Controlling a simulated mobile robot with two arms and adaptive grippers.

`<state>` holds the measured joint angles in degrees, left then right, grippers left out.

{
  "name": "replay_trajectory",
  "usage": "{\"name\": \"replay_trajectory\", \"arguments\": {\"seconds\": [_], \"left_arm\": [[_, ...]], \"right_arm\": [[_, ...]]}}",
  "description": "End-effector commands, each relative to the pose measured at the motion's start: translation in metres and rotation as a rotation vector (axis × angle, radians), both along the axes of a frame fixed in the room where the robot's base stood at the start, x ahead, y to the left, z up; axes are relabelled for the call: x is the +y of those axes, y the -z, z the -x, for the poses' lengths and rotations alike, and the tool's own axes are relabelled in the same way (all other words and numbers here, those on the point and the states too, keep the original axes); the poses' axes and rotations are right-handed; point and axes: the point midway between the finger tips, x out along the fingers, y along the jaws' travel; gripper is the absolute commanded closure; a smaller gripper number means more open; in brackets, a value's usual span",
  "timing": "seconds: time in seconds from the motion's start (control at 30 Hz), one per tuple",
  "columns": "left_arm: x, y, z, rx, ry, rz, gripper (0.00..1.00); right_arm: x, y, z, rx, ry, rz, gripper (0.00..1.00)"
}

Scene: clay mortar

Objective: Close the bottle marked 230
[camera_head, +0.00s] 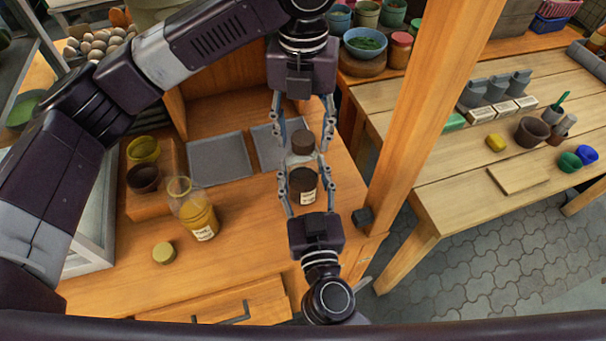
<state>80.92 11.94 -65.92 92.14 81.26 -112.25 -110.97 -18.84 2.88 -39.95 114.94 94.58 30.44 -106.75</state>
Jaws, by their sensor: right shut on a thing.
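A clear glass bottle (304,184) with dark brown contents and a small white label stands upright near the bench's right end. The label is too small to read. A brown cap (303,141) is at the bottle's mouth; I cannot tell whether it is seated. My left gripper (304,147) points down from above, its fingers spread on either side of the cap, with slight gaps showing. My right gripper (308,180) reaches from the near side and is shut on the bottle. Another bottle (193,210), with yellow contents and a label, stands open to the left, its olive lid (164,253) nearby.
Two grey trays (219,159) lie behind the bottles. A wooden holder with yellow and dark cups (144,150) is at left. A wooden post (425,95) rises close at right. A second table (455,185) beyond it bears small pots and blocks. The bench front is clear.

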Motion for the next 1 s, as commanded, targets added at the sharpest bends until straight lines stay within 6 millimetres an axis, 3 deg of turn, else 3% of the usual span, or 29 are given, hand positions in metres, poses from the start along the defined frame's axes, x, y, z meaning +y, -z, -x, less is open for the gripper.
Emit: {"name": "replay_trajectory", "arguments": {"seconds": [0.3,0.43,0.8,1.0], "left_arm": [[0.0,-0.001,0.0,0.0,-0.001,0.0,0.48],[0.0,-0.011,0.0,-0.002,-0.001,0.001,0.48],[0.0,-0.083,-0.001,-0.005,-0.003,0.0,0.48],[0.0,-0.11,-0.001,-0.001,-0.002,-0.001,0.48]], "right_arm": [[0.0,0.0,0.0,0.001,0.0,0.0,1.0],[0.0,0.0,0.0,0.001,0.0,0.0,1.0],[0.0,0.0,0.0,0.001,0.0,0.0,1.0],[0.0,0.0,0.0,0.001,0.0,0.0,1.0]]}}
